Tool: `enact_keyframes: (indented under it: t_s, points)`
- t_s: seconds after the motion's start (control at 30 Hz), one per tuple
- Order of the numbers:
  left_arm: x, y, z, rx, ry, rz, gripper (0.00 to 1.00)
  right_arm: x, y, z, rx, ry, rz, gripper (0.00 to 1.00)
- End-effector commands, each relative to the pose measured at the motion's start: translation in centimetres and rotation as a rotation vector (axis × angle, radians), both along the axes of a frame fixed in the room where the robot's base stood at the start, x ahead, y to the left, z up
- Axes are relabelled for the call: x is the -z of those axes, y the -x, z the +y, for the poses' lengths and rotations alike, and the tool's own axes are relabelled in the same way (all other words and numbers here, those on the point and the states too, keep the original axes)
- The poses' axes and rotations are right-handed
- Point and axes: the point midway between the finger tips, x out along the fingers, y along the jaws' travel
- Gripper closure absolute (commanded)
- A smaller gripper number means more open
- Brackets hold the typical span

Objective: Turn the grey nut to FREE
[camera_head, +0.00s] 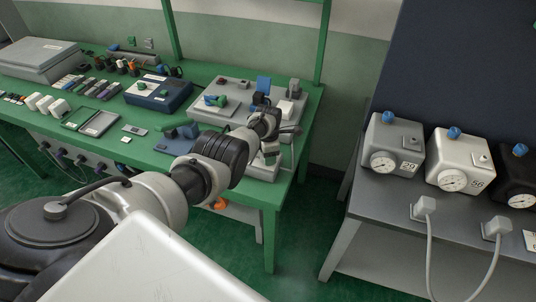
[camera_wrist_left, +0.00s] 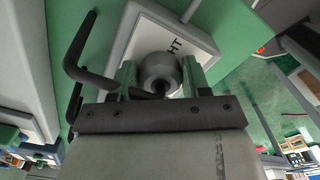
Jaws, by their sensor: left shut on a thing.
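The grey nut (camera_wrist_left: 158,68) is a round grey piece on a white plate (camera_wrist_left: 207,45) in the left wrist view. Part of a printed word, ending in "HT", shows on the plate beside it. My left gripper (camera_wrist_left: 158,84) is shut on the nut, one finger on each side. In the head view my left gripper (camera_head: 271,151) is at the right end of the green bench, over a light box (camera_head: 262,172). The nut is hidden there behind the gripper and arm. No FREE mark can be read. My right gripper is not in view.
A dark bent rod (camera_wrist_left: 84,62) stands close beside the gripper. The green bench (camera_head: 205,73) holds a blue box (camera_head: 158,92), a grey plate with parts (camera_head: 232,88) and small tools. A separate grey table (camera_head: 375,205) at right carries gauge boxes (camera_head: 394,142).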

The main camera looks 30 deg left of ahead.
Motion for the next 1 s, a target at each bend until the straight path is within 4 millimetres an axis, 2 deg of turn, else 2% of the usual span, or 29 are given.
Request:
enact_keyframes:
  t_s: [0.03, 0.07, 0.2, 0.47, 0.57, 0.67, 0.87, 1.0]
  points:
    - [-0.3, -0.2, 0.2, -0.004, -0.003, -0.007, 0.77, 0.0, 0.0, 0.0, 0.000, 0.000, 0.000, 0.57]
    - [-0.3, -0.2, 0.2, -0.004, -0.003, -0.007, 0.50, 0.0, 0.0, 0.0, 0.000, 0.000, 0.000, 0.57]
    - [-0.2, -0.2, 0.2, -0.003, -0.002, -0.006, 0.29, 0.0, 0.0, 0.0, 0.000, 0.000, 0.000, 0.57]
    - [-0.1, -0.1, 0.1, -0.001, 0.000, -0.003, 0.27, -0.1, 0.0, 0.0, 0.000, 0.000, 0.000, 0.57]
    - [-0.7, -0.1, 0.1, -0.001, 0.000, -0.003, 0.27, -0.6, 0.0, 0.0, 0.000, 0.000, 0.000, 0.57]
    - [-2.1, -0.1, 0.1, -0.001, -0.001, -0.003, 0.27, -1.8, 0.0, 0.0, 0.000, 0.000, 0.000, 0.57]
    - [-6.4, -0.1, 0.1, -0.002, -0.001, -0.005, 0.27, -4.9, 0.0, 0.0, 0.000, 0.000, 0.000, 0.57]
    - [-8.5, -0.1, 0.1, -0.002, -0.001, -0.006, 0.27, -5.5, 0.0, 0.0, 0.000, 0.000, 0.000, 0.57]
